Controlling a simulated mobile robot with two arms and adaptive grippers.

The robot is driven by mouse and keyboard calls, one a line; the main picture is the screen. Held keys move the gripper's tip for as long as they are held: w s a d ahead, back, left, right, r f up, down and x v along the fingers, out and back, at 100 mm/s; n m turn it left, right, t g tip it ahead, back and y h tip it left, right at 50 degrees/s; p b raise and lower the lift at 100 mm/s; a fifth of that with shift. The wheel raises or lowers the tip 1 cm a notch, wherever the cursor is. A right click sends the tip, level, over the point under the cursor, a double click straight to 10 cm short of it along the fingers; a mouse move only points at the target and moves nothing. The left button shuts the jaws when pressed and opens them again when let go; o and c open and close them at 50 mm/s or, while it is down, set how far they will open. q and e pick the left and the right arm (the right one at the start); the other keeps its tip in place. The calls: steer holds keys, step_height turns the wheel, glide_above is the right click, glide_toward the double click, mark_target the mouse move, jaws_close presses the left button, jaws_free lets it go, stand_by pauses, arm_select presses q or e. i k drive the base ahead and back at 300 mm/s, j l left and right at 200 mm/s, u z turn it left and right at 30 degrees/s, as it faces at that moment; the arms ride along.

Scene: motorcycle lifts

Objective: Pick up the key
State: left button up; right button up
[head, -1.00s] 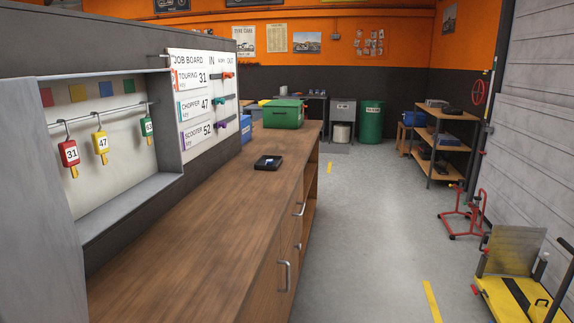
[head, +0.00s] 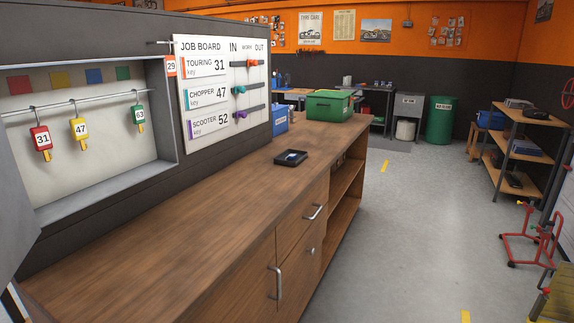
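Three tagged keys hang on a rail in the open wall cabinet (head: 110,190) at left: a red key marked 31 (head: 41,140), a yellow key marked 47 (head: 80,130) and a green key (head: 140,115) that seems to read 63. The rail shows a bare gap between yellow and green. A small black tray (head: 289,164) lies on the wooden bench (head: 190,220) with a small blue and white item (head: 293,156) in it, too small to make out. A red-edged tag marked 29 (head: 171,66) hangs beside the job board. Neither of my grippers is in view.
The job board (head: 222,88) lists touring 31, chopper 47 and scooter 52, with coloured sliders. A green box (head: 329,105) and a blue box (head: 279,120) stand at the bench's far end. The near bench top is clear. Open floor lies right, before a shelf (head: 525,140) and red stand (head: 527,238).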

mark_target(292, 157)
steer(key=i+l, duration=0.55)
steer(key=u, duration=0.45)
steer(key=i+l+u, duration=0.4)
steer(key=l, duration=0.15)
steer(key=i+l+u, duration=0.15)
steer(key=l, duration=0.15)
steer(key=i+l+u, duration=0.2)
steer(key=l, duration=0.15)
steer(key=k, duration=0.1)
